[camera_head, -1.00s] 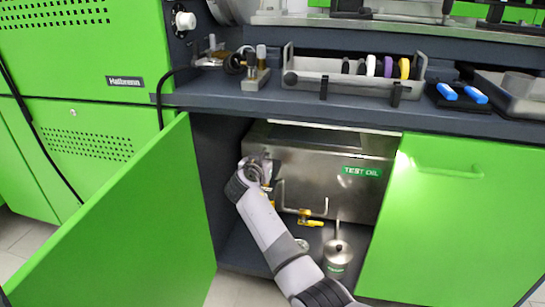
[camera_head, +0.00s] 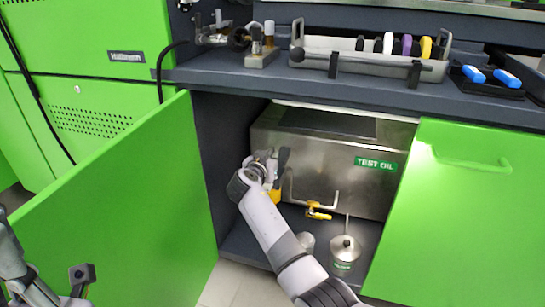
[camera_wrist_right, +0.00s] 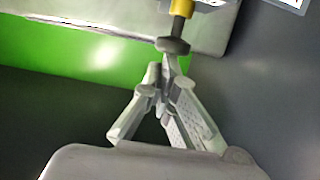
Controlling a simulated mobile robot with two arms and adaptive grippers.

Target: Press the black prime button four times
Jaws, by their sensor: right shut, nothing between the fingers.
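My right gripper (camera_wrist_right: 160,75) is shut and empty in the right wrist view. Its fingertips are close to a dark round button (camera_wrist_right: 173,46) on a yellow and dark stem; I cannot tell whether they touch it. In the head view my right arm reaches into the open cabinet, and the right gripper (camera_head: 281,160) is at the left end of the steel test oil tank (camera_head: 330,148). The button cannot be made out there, and a yellow part (camera_head: 275,195) shows just below the hand. Part of my left gripper (camera_head: 82,275) shows at the lower left edge; its jaw state is unclear.
An open green door (camera_head: 125,205) stands left of the cabinet opening. A closed green door (camera_head: 450,220) is at right. A yellow-handled valve (camera_head: 318,211) and an oil can (camera_head: 345,250) are in front of the tank. The dark worktop (camera_head: 390,93) overhangs above.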

